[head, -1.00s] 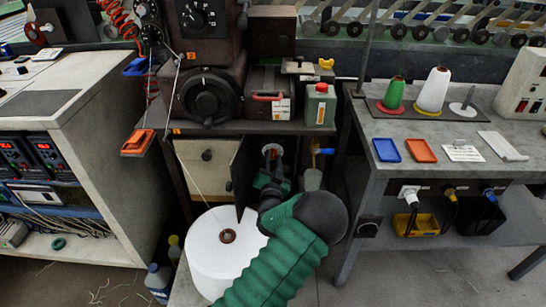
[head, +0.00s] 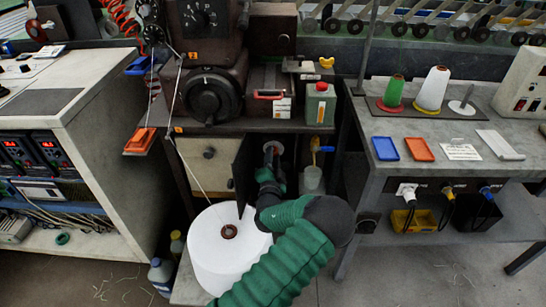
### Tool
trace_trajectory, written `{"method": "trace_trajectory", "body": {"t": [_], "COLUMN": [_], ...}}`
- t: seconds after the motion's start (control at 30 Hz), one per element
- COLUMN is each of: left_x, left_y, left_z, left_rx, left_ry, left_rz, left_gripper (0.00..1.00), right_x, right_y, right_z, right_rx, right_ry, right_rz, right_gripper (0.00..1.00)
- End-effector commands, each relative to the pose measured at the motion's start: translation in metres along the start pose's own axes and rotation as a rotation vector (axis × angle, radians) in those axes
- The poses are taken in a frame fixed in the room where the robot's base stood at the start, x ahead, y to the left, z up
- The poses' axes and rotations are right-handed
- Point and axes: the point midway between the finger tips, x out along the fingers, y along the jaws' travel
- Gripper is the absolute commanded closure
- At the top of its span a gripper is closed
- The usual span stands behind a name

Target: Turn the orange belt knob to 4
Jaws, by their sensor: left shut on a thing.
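My left gripper (head: 271,157) reaches into the dark bay under the machine bench, at the centre of the head view. It is shut at a pale round fitting (head: 273,146) on the back of the bay. A small reddish part showed at this fitting earlier. My gripper now covers it, so I take this to be the orange belt knob in the jaws. Its pointer and any numbers around it are hidden or too small to read. My green-sleeved left arm comes up from the bottom of the picture. My right gripper is not in view.
A white roll (head: 228,255) stands left of my forearm, with a thread running down to it. A grey side table (head: 450,132) stands at right.

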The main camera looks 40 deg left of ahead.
Motion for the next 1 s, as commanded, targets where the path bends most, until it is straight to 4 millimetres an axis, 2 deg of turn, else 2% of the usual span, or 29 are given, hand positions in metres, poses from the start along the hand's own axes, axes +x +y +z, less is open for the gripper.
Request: {"method": "trace_trajectory", "body": {"t": [0.03, 0.2, 0.23, 0.4, 0.67, 0.77, 0.87, 1.0], "left_x": [-0.002, -0.002, -0.002, -0.002, -0.001, -0.008, -0.025, -0.065], "left_y": [0.005, 0.006, 0.006, 0.004, 0.002, 0.001, 0.000, 0.000], "left_z": [0.002, 0.001, 0.001, 0.001, 0.000, 0.000, -0.001, -0.002], "left_rx": [0.001, 0.000, 0.000, -0.001, -0.002, -0.002, -0.001, 0.001], "left_ry": [-0.004, -0.004, -0.004, -0.002, -0.001, -0.002, -0.002, -0.003], "left_rz": [0.011, 0.012, 0.012, 0.009, 0.004, 0.005, 0.007, 0.009], "left_gripper": [1.00, 1.00, 0.69, 0.50, 0.50, 0.50, 0.50, 0.50], "right_x": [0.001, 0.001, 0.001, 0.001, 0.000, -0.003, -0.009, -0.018], "right_y": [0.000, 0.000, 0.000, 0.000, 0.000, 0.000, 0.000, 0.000], "right_z": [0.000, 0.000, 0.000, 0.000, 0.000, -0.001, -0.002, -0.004], "right_rx": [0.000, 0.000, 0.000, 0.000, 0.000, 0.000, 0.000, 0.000], "right_ry": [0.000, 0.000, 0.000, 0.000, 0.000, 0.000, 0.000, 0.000], "right_rz": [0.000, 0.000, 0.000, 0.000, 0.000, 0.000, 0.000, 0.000], "right_gripper": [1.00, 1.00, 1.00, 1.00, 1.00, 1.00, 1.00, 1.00]}}
